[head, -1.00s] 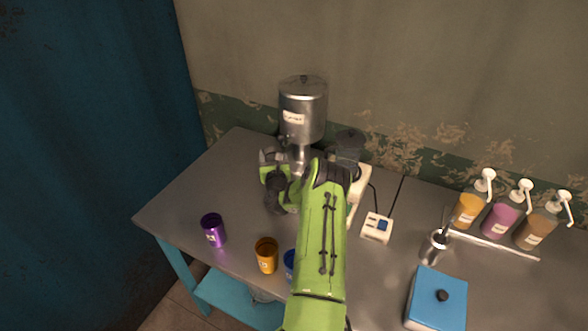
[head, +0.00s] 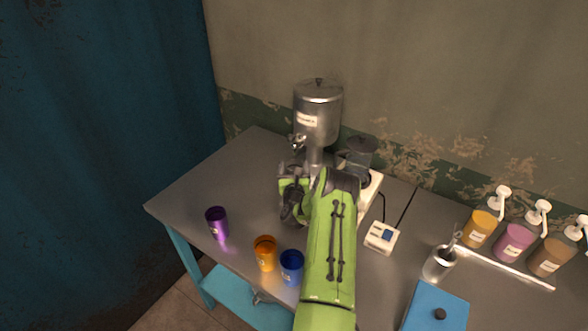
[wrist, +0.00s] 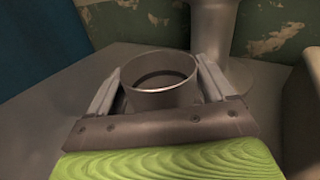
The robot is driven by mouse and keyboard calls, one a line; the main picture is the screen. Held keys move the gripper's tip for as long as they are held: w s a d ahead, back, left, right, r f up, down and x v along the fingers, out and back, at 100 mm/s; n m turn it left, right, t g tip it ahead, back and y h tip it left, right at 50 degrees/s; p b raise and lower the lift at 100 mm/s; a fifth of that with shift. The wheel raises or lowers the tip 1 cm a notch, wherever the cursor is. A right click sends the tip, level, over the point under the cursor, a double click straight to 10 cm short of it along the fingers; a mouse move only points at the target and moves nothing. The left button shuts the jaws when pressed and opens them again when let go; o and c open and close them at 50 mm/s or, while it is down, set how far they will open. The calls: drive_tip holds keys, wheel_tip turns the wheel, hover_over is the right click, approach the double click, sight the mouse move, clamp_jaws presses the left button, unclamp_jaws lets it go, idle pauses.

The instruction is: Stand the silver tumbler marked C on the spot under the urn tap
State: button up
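The silver tumbler (wrist: 160,97) stands between the two fingers of my gripper (wrist: 158,66) in the wrist view. The fingers lie along both its sides and look closed on it. Its open rim faces up; its letter is not visible. In the head view my gripper (head: 292,198) is in front of the urn (head: 317,115), low and just below the tap (head: 298,143). My gripper and arm hide the tumbler there. The urn's pedestal and round base (wrist: 252,76) are just right of and beyond the tumbler. The spot itself is not visible.
Purple (head: 217,224), orange (head: 265,254) and blue (head: 291,267) tumblers stand near the table's front edge. A dark-jugged appliance (head: 359,155) is right of the urn. A silver utensil pot (head: 438,264), pump bottles (head: 514,242) and a blue box (head: 432,312) are farther right. The table's left is clear.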

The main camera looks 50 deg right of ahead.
drive_tip(key=shift+o, duration=0.4)
drive_tip(key=shift+s+d, duration=0.1)
drive_tip(key=shift+d, duration=0.15)
drive_tip(key=shift+a, duration=0.15)
drive_tip(key=b+v, duration=0.2)
drive_tip(key=v, duration=0.4)
drive_tip(key=shift+s+a+f, duration=0.1)
drive_tip(key=shift+a+f, duration=0.1)
drive_tip(key=shift+a, duration=0.05)
drive_tip(key=shift+s+a+r, duration=0.2)
drive_tip(key=shift+s, duration=0.15)
